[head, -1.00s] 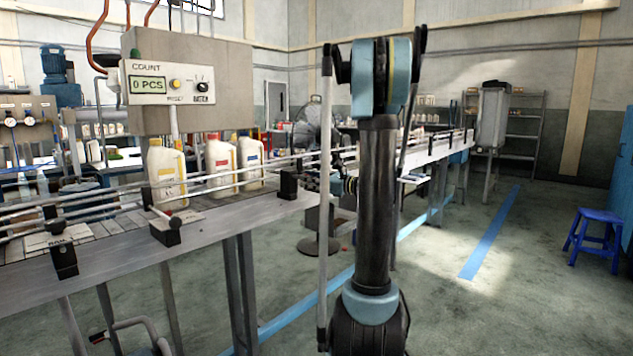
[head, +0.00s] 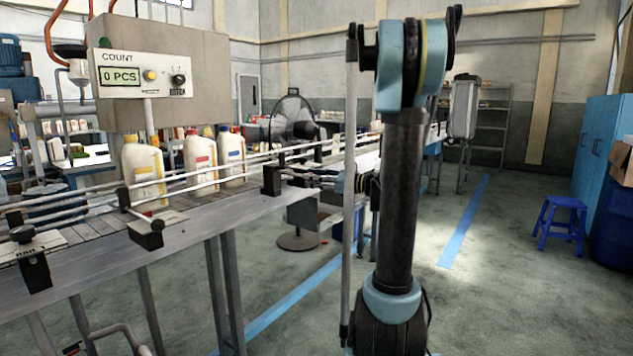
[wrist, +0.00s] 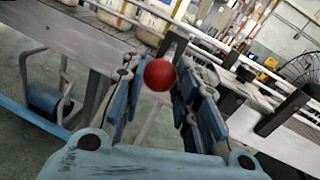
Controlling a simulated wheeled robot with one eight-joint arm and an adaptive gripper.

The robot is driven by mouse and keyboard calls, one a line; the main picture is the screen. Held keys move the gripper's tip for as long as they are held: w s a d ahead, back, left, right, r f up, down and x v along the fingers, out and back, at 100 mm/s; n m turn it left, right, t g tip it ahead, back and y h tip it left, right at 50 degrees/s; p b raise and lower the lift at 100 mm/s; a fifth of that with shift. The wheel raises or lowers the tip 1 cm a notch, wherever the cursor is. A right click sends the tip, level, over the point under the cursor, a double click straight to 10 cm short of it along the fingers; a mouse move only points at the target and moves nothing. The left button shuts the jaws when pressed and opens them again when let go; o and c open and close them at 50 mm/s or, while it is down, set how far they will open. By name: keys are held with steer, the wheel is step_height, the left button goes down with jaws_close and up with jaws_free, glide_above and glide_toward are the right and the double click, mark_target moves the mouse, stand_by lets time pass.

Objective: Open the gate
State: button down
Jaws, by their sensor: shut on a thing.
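A red ball knob (wrist: 159,75) sits between the blue fingers of my gripper (wrist: 161,69) in the wrist view. The fingers close on it from both sides. The knob is beside the conveyor rails, and its stem and the gate itself cannot be made out. In the head view my gripper (head: 342,184) is largely hidden behind my upright arm, near the right end of the near conveyor (head: 190,232). The knob does not show there.
Several white jugs (head: 143,172) stand on the conveyor behind metal rails. A counter box (head: 155,75) reading 0 PCS is above them. Black rail clamps (head: 148,232) line the near edge. A fan (head: 292,115) stands behind. Floor is free toward a blue stool (head: 560,222).

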steer(key=c, duration=1.2)
jaws_free()
steer(key=shift+d, duration=0.1)
steer(key=shift+v, duration=5.9)
steer(key=s+a+f+n+g+h, duration=0.5)
steer(key=s+a+f+n+h, duration=0.3)
steer(key=s+f, duration=0.4)
steer(key=s+d+f+n+h, duration=0.2)
steer(key=s+f+n, duration=0.1)
steer(key=s+n, duration=0.1)
steer(key=s+d+f+n+g+h, duration=0.1)
steer(key=s+d+f+n+h, duration=0.2)
steer(key=s+f+n, duration=0.1)
steer(key=s+d+f+n+h, duration=0.2)
steer(key=s+d+f+n, duration=0.1)
steer(key=s+n, duration=0.2)
steer(key=shift+s+d+f+n+g+h, duration=0.1)
steer(key=shift+s+f+n+g+h, duration=0.1)
steer(key=shift+s, duration=0.45)
steer(key=shift+s+d+f+n+g+h, duration=0.1)
steer(key=shift+s+n+h, duration=0.1)
steer(key=shift+s, duration=0.5)
